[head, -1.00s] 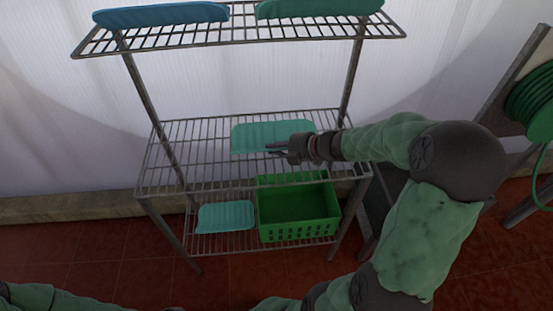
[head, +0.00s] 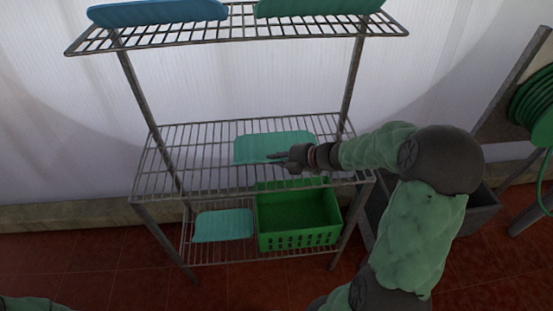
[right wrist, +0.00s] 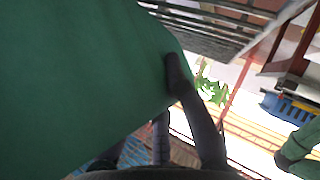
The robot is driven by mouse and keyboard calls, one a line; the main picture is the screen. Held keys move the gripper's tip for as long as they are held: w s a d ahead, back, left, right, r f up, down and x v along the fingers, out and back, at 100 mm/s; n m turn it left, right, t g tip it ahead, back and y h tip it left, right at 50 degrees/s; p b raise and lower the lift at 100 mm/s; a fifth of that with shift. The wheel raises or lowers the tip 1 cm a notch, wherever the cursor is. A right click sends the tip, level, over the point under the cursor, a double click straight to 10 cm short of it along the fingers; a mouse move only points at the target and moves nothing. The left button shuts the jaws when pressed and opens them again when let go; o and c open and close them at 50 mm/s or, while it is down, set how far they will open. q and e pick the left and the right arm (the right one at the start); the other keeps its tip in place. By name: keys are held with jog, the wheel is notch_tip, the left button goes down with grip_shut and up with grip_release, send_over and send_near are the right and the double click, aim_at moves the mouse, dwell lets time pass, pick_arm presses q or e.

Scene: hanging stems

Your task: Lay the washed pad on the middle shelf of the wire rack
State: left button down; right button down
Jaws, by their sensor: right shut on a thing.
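The wire rack (head: 165,180) stands against a pale translucent wall and has a top, middle and bottom shelf. A teal-green pad (head: 262,146) is flat at the middle shelf, right of its centre. My right gripper (head: 278,158) is shut on this pad at its near edge, low over the middle shelf. Whether the pad fully rests on the wires I cannot tell. In the right wrist view the pad (right wrist: 85,75) fills the left side, with dark gripper fingers (right wrist: 180,110) against it. My left gripper is not in view.
A blue pad (head: 158,13) and a green pad (head: 315,7) lie on the top shelf. A light teal pad (head: 222,226) and a green basket (head: 298,240) are on the bottom shelf. The middle shelf's left half is clear. A green hose reel (head: 535,100) is at right.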

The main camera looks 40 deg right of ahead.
jog(key=shift+f, duration=0.2)
jog(key=c, duration=1.3)
grip_release()
jog(key=shift+r, duration=0.1)
jog(key=shift+r, duration=0.15)
jog(key=p+v, duration=0.4)
jog(key=v, duration=0.8)
